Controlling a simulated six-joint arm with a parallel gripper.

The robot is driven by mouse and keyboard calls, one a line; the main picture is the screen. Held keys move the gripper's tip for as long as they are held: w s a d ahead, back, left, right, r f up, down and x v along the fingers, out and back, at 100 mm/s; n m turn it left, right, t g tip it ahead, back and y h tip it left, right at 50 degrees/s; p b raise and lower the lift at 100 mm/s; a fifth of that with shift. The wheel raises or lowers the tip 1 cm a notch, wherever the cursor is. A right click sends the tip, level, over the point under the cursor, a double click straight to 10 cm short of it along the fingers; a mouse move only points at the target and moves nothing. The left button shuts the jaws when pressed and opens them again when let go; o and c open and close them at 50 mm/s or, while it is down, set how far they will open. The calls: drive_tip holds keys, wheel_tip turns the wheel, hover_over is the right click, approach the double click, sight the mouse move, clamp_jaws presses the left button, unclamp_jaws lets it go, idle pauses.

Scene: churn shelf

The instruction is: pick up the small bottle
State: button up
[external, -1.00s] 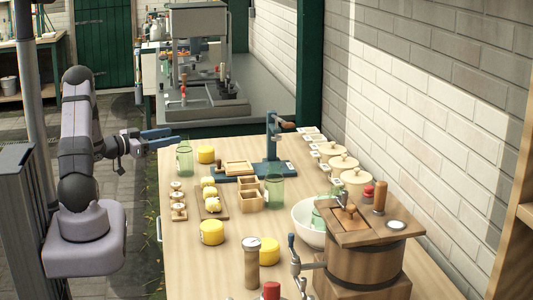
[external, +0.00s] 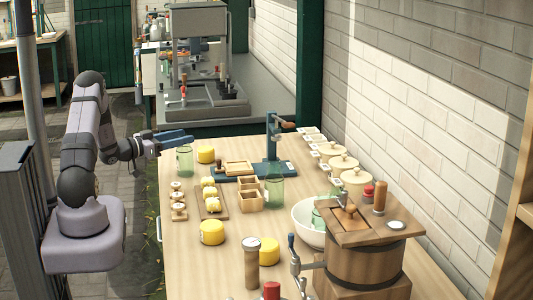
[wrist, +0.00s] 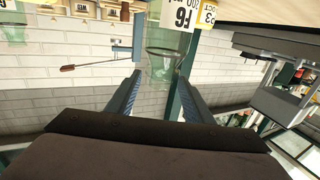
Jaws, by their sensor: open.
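A clear green glass vessel (external: 184,161) stands at the table's far left, just below my gripper (external: 178,139). I cannot tell whether this vessel is the small bottle; nothing else is clearly marked out as one. My gripper is open and empty, its blue fingers reaching right above the table's left edge. In the wrist view, which looks upside down, a green glass (wrist: 168,50) shows at the top, beyond and between the spread fingertips of my gripper (wrist: 158,82). It appears apart from the fingers.
A blue stand (external: 272,150) rises behind, with another green glass (external: 274,188) in front. Butter pieces on a board (external: 215,203), a white bowl (external: 305,228) and a wooden churn (external: 366,262) crowd the table. The near left tabletop is clear.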

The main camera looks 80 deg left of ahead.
drive_tip(key=shift+w, duration=0.1)
drive_tip(key=shift+w+a+p, duration=0.15)
drive_tip(key=shift+w+p, duration=0.2)
drive_tip(key=p+x, duration=0.1)
drive_tip(key=x, duration=0.3)
drive_tip(key=shift+w+a+p, duration=0.1)
drive_tip(key=shift+a+p, duration=0.05)
drive_tip(key=shift+p, duration=0.2)
drive_tip(key=shift+c, duration=0.2)
clamp_jaws()
